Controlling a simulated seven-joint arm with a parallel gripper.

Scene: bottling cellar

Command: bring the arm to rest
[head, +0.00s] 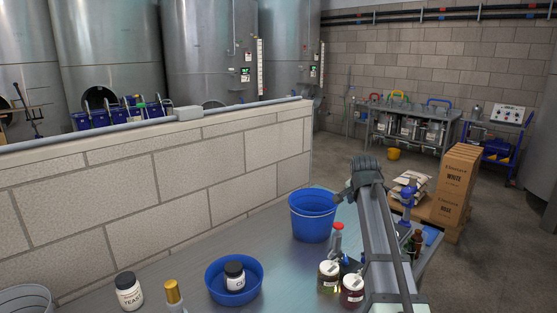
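My arm (385,240) rises from the bottom edge, right of the middle, to a dark joint (366,165) at its top. A short part of it shows to the left of that joint, above the blue bucket. My gripper cannot be made out, so its fingers and anything in them are hidden.
On the metal bench are a blue bucket (312,218), a blue basin (222,292) around a labelled jar (234,275), a yeast jar (128,291), a gold-topped bottle (173,293) and two jars (329,277) close to my arm. A block wall (190,180) runs behind. Cartons (457,185) stand right.

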